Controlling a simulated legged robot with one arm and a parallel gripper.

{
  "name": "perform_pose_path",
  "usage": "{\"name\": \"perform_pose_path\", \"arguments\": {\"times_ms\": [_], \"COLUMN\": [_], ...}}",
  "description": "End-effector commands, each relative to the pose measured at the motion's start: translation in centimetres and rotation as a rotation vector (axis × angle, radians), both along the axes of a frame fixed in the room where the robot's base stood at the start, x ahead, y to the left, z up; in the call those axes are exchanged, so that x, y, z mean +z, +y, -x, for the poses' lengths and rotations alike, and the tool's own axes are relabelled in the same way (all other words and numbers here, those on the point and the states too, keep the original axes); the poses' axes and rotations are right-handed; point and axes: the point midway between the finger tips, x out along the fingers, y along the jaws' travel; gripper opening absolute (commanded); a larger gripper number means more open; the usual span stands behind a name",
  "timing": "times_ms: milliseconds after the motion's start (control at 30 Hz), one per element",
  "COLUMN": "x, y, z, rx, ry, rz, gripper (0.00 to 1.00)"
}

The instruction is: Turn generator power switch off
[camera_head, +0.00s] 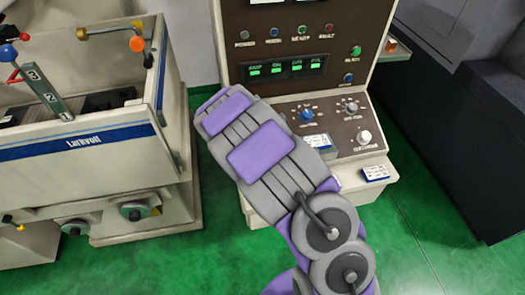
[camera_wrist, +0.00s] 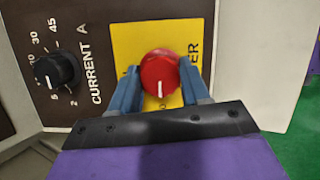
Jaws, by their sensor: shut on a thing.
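The generator power switch is a red round knob (camera_wrist: 160,70) on a yellow plate (camera_wrist: 124,44) in the wrist view. Its white pointer mark points down in that picture. Letters ending in "ER" show beside it; the rest of the label is hidden. My gripper (camera_wrist: 160,78) has its two blue fingers on either side of the knob, shut on it. In the head view the generator cabinet (camera_head: 233,38) stands ahead, and my arm covers its lower left part. The red knob and my gripper's fingers are hidden there.
A black current knob (camera_wrist: 57,70) with a number scale sits left of the yellow plate. The head view shows a blue knob (camera_head: 307,115), a pale knob (camera_head: 364,137) and green displays (camera_head: 285,67). A Larkvoll machine (camera_head: 100,140) stands left, a dark cabinet (camera_head: 440,150) right.

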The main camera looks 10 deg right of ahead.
Motion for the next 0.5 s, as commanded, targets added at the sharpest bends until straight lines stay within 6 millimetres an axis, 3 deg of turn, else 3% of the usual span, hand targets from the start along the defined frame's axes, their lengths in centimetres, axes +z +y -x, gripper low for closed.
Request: {"name": "perform_pose_path", "arguments": {"times_ms": [500], "x": [0.03], "y": [0.02], "z": [-0.06], "rx": [0.046], "ry": [-0.001], "rz": [0.017], "gripper": [0.16]}}
